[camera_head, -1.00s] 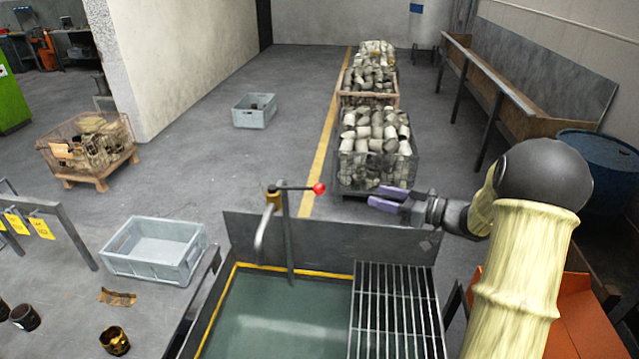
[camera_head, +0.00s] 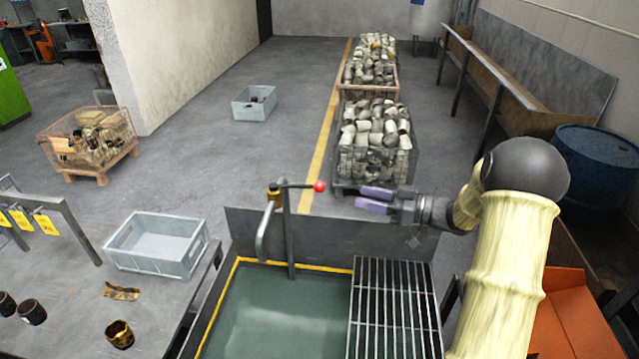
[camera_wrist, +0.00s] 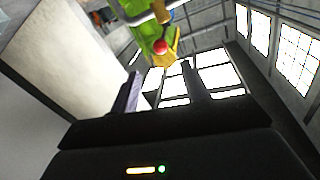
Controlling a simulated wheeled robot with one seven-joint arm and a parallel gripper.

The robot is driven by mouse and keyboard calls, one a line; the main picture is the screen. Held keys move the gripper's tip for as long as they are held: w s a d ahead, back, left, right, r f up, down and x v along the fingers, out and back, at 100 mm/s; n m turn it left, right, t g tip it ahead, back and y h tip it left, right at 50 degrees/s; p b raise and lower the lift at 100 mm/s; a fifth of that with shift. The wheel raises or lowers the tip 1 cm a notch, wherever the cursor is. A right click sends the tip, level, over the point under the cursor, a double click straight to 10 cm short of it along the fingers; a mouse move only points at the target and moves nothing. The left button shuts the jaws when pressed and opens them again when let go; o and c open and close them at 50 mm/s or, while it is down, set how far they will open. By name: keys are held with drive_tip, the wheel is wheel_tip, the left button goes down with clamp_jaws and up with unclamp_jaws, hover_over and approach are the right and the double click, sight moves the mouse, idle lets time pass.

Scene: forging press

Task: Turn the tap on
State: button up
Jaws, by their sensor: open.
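The tap (camera_head: 288,230) stands at the back of a water tank. Its thin dark lever (camera_head: 298,186) points right and ends in a red knob (camera_head: 320,186). The curved spout (camera_head: 263,235) hangs down over the tank. My gripper (camera_head: 360,199) is open and empty, with purple fingers pointing left. In the head view it appears right of the red knob and a little lower, apart from it. The wrist view shows the red knob (camera_wrist: 160,47) beyond the fingers, near the top. No stream shows below the spout.
The water tank (camera_head: 237,262) has a yellow-edged rim and a metal grate (camera_head: 396,310) on its right. A dark back panel (camera_head: 340,236) rises below my gripper. A grey crate (camera_head: 157,246) stands left. Filled bins (camera_head: 375,145) stand behind.

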sight(323, 187)
drive_tip(key=p+x, duration=0.4)
drive_tip(key=x, duration=0.7)
drive_tip(key=shift+a+r, duration=0.15)
drive_tip(key=shift+a, duration=0.1)
drive_tip(key=shift+w+a, duration=0.25)
drive_tip(key=shift+a, duration=0.2)
drive_tip(key=shift+c, duration=0.3)
clamp_jaws()
